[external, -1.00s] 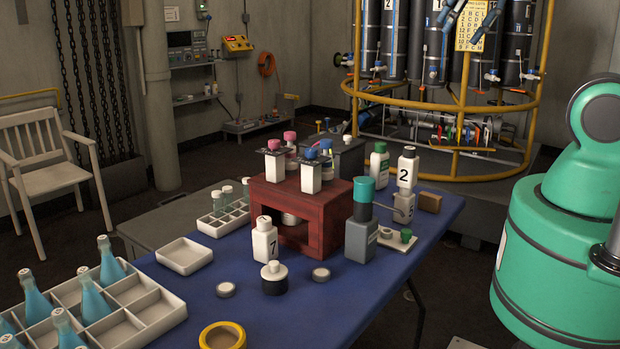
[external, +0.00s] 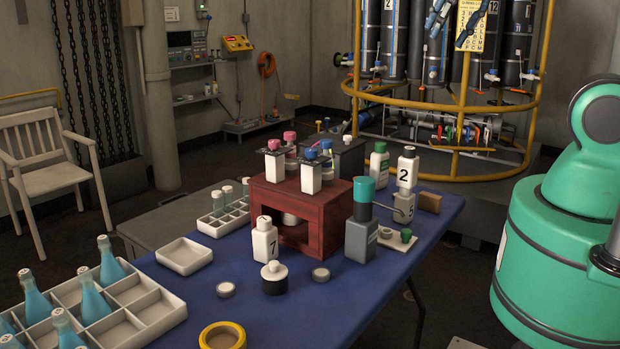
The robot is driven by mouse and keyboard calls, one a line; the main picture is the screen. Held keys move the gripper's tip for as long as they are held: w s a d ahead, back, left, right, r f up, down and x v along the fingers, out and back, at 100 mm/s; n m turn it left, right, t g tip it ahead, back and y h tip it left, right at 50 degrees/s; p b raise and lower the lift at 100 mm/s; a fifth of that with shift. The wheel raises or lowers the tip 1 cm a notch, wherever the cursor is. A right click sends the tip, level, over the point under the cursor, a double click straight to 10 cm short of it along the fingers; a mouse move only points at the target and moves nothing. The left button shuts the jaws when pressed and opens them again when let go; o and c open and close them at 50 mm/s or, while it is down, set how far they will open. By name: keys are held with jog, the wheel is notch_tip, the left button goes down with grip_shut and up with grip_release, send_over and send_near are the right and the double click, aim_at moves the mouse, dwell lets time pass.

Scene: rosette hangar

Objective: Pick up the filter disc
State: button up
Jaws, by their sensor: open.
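Two small round grey-white discs lie flat on the blue table. One disc (external: 226,289) is at the left, near the bottle crate, and the other disc (external: 321,274) is in front of the red rack. I cannot tell which, if either, is the filter disc. My gripper (external: 447,34) shows only in part at the top edge, high above the table and far from both discs. Its two dark blue fingers are apart with nothing visible between them.
A red rack (external: 320,235) with bottles on top stands mid-table. A white bottle (external: 264,240), a black-and-white jar (external: 274,278) and a grey bottle with teal cap (external: 361,240) stand around it. A yellow ring (external: 222,332) lies in front. The right front table is clear.

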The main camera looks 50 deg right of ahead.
jog(key=w+a+f+n+g, duration=0.15)
jog(key=w+a+f, duration=0.25)
jog(key=w+f, duration=0.4)
jog(key=n+g+b, duration=0.2)
jog(key=n+g, duration=0.1)
jog(key=g, duration=0.1)
send_over(322, 271)
notch_tip(322, 271, down, 33)
jog(key=shift+r, duration=0.1)
jog(key=shift+f+b, duration=0.9)
jog(key=shift+f, duration=3.4)
